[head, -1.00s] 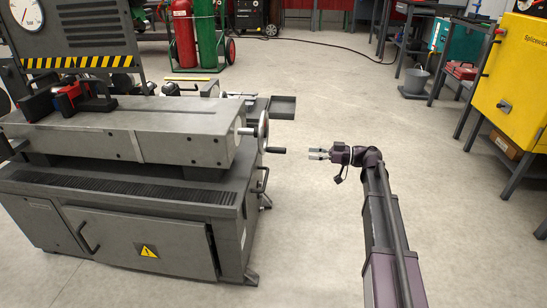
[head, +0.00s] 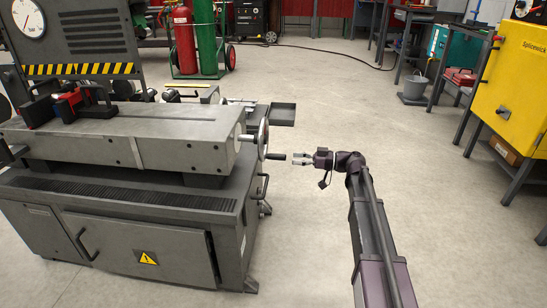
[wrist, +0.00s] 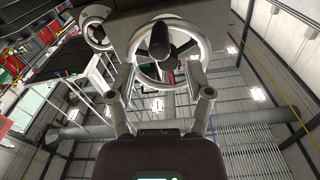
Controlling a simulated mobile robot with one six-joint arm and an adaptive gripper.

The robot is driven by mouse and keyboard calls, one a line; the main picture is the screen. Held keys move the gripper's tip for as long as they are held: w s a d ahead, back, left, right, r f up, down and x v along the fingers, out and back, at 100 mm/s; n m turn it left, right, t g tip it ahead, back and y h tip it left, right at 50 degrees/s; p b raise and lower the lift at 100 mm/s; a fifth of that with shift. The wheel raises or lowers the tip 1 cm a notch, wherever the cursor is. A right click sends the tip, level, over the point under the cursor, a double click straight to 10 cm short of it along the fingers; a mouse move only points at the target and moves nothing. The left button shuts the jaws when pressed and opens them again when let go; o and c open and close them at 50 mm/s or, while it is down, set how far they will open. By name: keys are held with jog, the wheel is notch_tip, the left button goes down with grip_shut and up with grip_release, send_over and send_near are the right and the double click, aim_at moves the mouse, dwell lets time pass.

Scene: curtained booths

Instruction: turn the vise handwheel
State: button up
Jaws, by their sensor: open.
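The handwheel (head: 263,136) stands upright on the right end of the grey machine, seen nearly edge-on in the head view. Its dark handle (head: 277,156) sticks out to the right. My gripper (head: 300,159) is open and empty, a short gap to the right of the handle, its fingers pointing at it. In the wrist view, the wheel's pale rim (wrist: 137,62) lies ahead, with dark parts across its middle. The two fingertips (wrist: 162,78) are spread apart below the wheel's centre. A red and black clamp-like part (head: 70,104) sits on the machine top.
The machine cabinet (head: 140,240) fills the left. A smaller tray (head: 283,113) juts out behind the wheel. A second wheel (wrist: 97,28) shows upper left in the wrist view. A yellow cabinet (head: 520,90) stands at right. The floor between is clear.

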aim_at(267, 156)
jog(key=a, duration=0.8)
jog(key=shift+w+a, duration=0.2)
jog(key=shift+a, duration=0.05)
